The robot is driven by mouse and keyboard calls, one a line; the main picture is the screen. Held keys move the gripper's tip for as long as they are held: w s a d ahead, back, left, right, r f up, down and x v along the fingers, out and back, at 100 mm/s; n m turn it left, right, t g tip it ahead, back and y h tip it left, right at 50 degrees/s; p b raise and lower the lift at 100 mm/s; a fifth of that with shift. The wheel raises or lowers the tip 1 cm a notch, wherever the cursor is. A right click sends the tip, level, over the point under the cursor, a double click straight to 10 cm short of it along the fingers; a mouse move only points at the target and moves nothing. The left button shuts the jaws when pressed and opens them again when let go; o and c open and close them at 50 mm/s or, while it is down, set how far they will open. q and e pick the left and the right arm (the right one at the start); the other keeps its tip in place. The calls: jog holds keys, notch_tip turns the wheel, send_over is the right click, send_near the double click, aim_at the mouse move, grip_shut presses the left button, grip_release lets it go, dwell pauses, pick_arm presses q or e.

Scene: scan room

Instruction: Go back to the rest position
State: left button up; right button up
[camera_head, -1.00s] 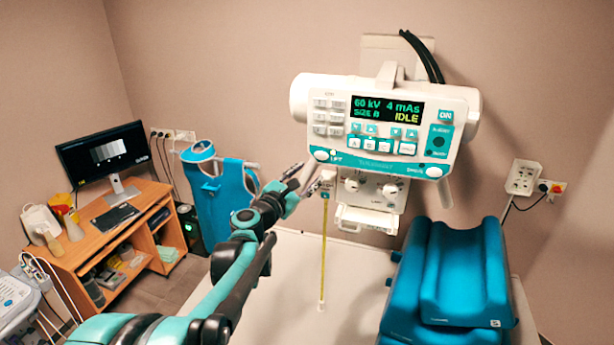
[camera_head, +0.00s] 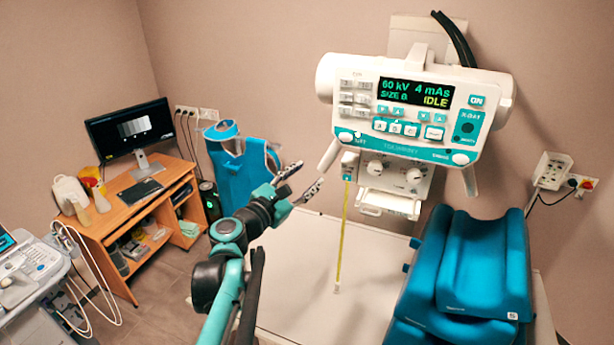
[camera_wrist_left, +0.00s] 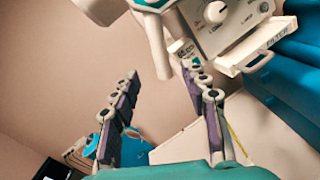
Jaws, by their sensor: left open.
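My left gripper (camera_head: 300,184) is raised in front of the x-ray unit, to the left of its control panel (camera_head: 408,112). Its two fingers are spread apart with nothing between them. In the left wrist view the open fingers (camera_wrist_left: 165,95) show bare wall between them, with the lower part of the x-ray unit at upper right. The panel's display reads 60 kV, 4 mAs and IDLE. My right gripper is in neither view.
A yellow measuring tape (camera_head: 341,240) hangs from the unit over the pale table (camera_head: 300,285). Blue padded supports (camera_head: 465,270) lie at the right. A wooden desk (camera_head: 130,225) with a monitor (camera_head: 130,127) stands left. A blue apron (camera_head: 240,170) hangs behind my gripper.

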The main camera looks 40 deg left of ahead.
pick_arm(q)
jog(key=s+d+f+m+g+h+b, duration=0.1)
jog(key=d+f+m+g+h+b, duration=0.15)
jog(key=d+f+m+b, duration=0.75)
jog(key=s+d+f+m+g+h+b, duration=0.3)
jog(key=d+f, duration=0.4)
jog(key=f, duration=0.7)
jog(key=s+d+f+m+g+y+b, duration=0.1)
jog(key=s+f+m+b, duration=0.2)
jog(key=f+m+b, duration=0.3)
jog(key=s+d+f+m+g+y+b, duration=0.2)
jog(key=s+f+m+b, duration=0.2)
jog(key=f, duration=0.7)
jog(key=s+d+f+m+g+y+b, duration=0.1)
jog(key=s+f+m+g+y+b, duration=0.1)
jog(key=s+f+m+b, duration=0.2)
notch_tip(320, 180, down, 6)
jog(key=m+b, duration=0.3)
jog(key=m, duration=0.1)
jog(key=shift+d+r+b, duration=0.25)
jog(key=shift+d+b, duration=0.1)
jog(key=shift+s, duration=0.1)
